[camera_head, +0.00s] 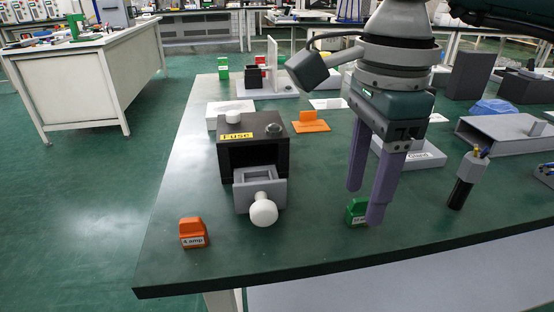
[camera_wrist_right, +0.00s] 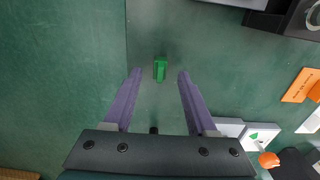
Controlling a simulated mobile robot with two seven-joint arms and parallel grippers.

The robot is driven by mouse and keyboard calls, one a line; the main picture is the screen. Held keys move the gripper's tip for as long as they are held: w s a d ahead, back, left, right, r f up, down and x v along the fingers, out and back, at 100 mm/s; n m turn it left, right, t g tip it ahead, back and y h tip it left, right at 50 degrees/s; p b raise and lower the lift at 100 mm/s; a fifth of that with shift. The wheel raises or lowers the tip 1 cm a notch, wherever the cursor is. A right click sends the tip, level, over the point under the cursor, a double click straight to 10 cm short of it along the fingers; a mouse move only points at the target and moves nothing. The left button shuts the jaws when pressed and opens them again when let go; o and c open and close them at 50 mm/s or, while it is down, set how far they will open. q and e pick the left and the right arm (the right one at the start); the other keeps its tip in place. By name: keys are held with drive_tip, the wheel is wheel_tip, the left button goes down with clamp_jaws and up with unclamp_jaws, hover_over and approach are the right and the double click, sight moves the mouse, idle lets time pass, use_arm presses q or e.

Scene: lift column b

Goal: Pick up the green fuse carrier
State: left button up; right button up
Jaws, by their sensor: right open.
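The green fuse carrier (camera_head: 354,212) stands on the green table near its front edge, with a white label on its front. The right finger partly hides it in the head view. In the right wrist view the carrier (camera_wrist_right: 160,69) lies centred between the fingertips, with a gap on each side. My right gripper (camera_head: 365,205) points down over the carrier with its purple fingers spread and nothing held. It also shows open in the right wrist view (camera_wrist_right: 160,74). I cannot tell the exact height of the fingertips. My left gripper is out of view.
A black fuse box (camera_head: 282,155) with a grey drawer and white knob (camera_head: 263,212) stands left of the gripper. An orange 4 amp carrier (camera_head: 193,233) sits near the left edge. The front table strip is clear.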

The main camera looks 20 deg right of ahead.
sight(359, 211)
wheel_tip(359, 211, down, 2)
drive_tip(key=shift+f, duration=0.15)
clamp_jaws()
idle(0.4)
